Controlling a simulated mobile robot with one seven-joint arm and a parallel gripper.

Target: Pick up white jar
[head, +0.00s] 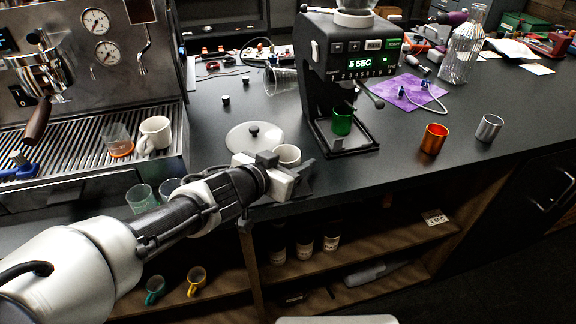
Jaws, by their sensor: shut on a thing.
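The white jar (288,153) stands near the front edge of the dark counter, just beyond my gripper. Only its rim and upper part show. My gripper (301,172) is shut on the jar at its near side, and its jaws hide the lower part of the jar. I cannot tell whether the jar's base touches the counter. A round pale lid with a dark knob (254,137) lies on the counter just behind and left of the jar.
A grinder (345,75) with a green cup (341,121) stands behind right. An espresso machine (85,85) with a white mug (155,133) is at left. Copper (434,139) and steel (489,127) cups stand right. Clear glasses (140,197) are front left. Counter between grinder and copper cup is free.

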